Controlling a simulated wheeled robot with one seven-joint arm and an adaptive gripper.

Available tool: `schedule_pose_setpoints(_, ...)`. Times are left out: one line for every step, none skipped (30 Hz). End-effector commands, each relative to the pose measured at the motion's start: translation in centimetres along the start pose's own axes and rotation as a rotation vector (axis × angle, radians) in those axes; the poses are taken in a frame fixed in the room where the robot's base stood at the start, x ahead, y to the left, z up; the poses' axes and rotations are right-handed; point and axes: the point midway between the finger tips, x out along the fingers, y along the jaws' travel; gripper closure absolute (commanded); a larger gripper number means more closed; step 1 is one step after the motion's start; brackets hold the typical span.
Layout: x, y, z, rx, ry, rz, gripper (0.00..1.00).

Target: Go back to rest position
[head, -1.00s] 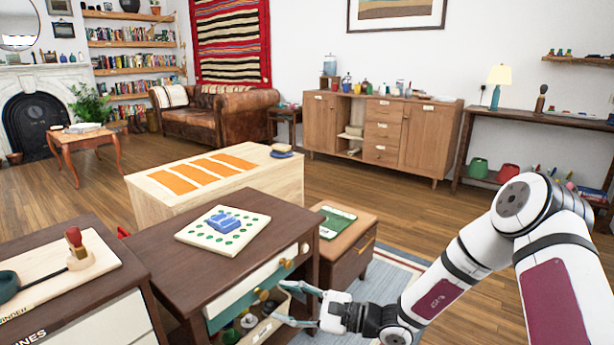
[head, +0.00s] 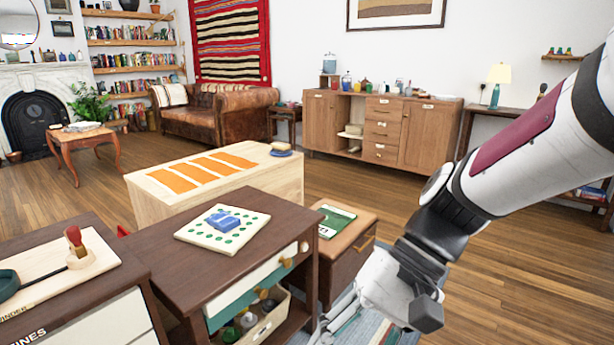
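My gripper (head: 350,328) is in the lower middle of the head view, in front of the small brown cabinet (head: 345,265) and to the right of the dark brown table (head: 160,255). Its fingers point down and to the left, look spread apart and hold nothing that I can see. Their tips are partly cut off by the bottom edge. My white arm with a dark red panel comes in from the upper right and reaches down to the gripper.
A white board with green dots and a blue block (head: 223,220) lies on the dark table. A bin (head: 262,325) with small items sits beneath its drawer. A wooden chest (head: 155,205) with orange strips stands behind. Open wooden floor lies beyond, before the sideboard (head: 325,125).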

Motion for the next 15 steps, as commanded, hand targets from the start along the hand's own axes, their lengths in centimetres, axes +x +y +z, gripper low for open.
schedule_pose_setpoints(-0.6, 0.7, 1.4, -0.019, 0.028, 0.054, 0.53)
schedule_pose_setpoints(-0.9, 1.2, 2.2, -0.026, 0.04, 0.086, 0.53)
schedule_pose_setpoints(-1.3, 1.9, 3.2, -0.034, 0.059, 0.127, 0.53)
schedule_pose_setpoints(-1.6, 2.5, 3.9, -0.039, 0.074, 0.157, 0.53)
schedule_pose_setpoints(-1.9, 3.1, 4.6, -0.044, 0.089, 0.187, 0.53)
schedule_pose_setpoints(-2.3, 3.8, 5.5, -0.05, 0.11, 0.226, 0.53)
schedule_pose_setpoints(-2.6, 4.4, 6.2, -0.054, 0.126, 0.254, 0.53)
schedule_pose_setpoints(-2.9, 5.0, 6.9, -0.057, 0.143, 0.283, 0.53)
schedule_pose_setpoints(-3.3, 5.8, 7.7, -0.06, 0.165, 0.319, 0.53)
schedule_pose_setpoints(-3.6, 6.3, 8.3, -0.063, 0.183, 0.344, 0.53)
schedule_pose_setpoints(-3.9, 6.9, 8.8, -0.063, 0.2, 0.368, 0.53)
schedule_pose_setpoints(-4.2, 7.6, 9.5, -0.065, 0.221, 0.398, 0.53)
schedule_pose_setpoints(-4.5, 8.1, 10.0, -0.065, 0.236, 0.418, 0.53)
schedule_pose_setpoints(-4.7, 8.6, 10.4, -0.065, 0.249, 0.436, 0.53)
schedule_pose_setpoints(-4.9, 9.2, 10.9, -0.065, 0.267, 0.459, 0.53)
